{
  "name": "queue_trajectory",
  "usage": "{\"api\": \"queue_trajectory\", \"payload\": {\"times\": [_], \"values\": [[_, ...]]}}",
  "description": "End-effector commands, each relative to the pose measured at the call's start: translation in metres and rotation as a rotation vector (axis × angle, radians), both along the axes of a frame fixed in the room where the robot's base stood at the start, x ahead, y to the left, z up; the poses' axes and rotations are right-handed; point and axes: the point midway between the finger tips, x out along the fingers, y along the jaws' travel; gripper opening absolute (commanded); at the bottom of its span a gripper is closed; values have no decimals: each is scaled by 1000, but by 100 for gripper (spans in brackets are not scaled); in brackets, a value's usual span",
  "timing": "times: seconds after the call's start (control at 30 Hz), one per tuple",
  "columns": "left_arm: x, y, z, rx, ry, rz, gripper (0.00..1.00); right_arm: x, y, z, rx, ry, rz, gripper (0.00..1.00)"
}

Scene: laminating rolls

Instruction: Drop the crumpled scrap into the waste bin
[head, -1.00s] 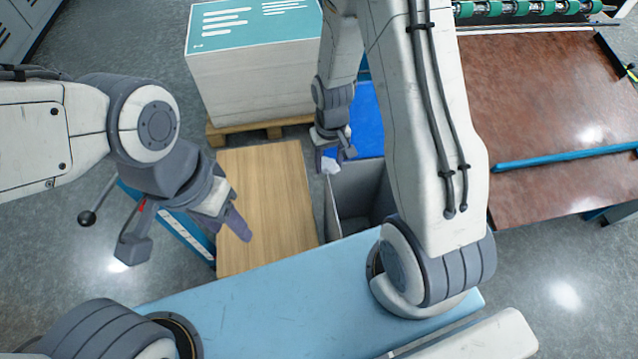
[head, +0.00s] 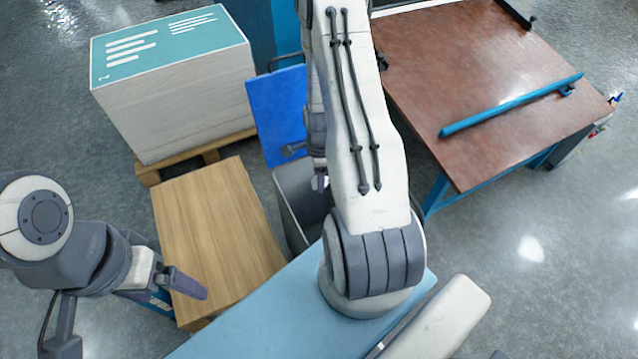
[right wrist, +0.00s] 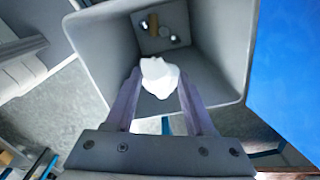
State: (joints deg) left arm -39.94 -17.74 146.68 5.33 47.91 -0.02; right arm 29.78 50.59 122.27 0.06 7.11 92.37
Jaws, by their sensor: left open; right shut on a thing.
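The crumpled scrap (right wrist: 160,77) is a white wad between the fingertips of my right gripper (right wrist: 158,88) in the right wrist view. The grey waste bin (right wrist: 212,78) is open below it, and the scrap appears over its mouth. A few small bits lie on the bin's floor. My left gripper (head: 190,287) is open and empty at the lower left, by the wooden board.
A wooden-topped surface (head: 215,225) stands left of the bin. A blue panel (head: 277,113) rises behind the bin. A large teal-topped stack (head: 175,80) sits on a pallet (head: 200,150). A brown table (head: 490,85) with a blue bar (head: 510,105) is at right.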

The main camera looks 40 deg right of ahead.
Motion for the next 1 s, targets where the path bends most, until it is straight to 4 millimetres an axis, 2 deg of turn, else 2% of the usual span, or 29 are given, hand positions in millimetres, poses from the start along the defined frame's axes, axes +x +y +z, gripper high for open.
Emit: {"api": "queue_trajectory", "payload": {"times": [0.27,0.6,0.97,1.0], "values": [[0,0,-17,-1,-1,0,91,-1,-2,-19,0,0,-36,3],[0,0,-53,0,0,0,91,-1,-1,-58,0,0,-33,3],[0,0,-56,0,0,0,91,-1,-1,-62,0,0,-32,3],[0,0,-56,0,0,0,91,-1,-1,-62,0,0,-32,62]]}}
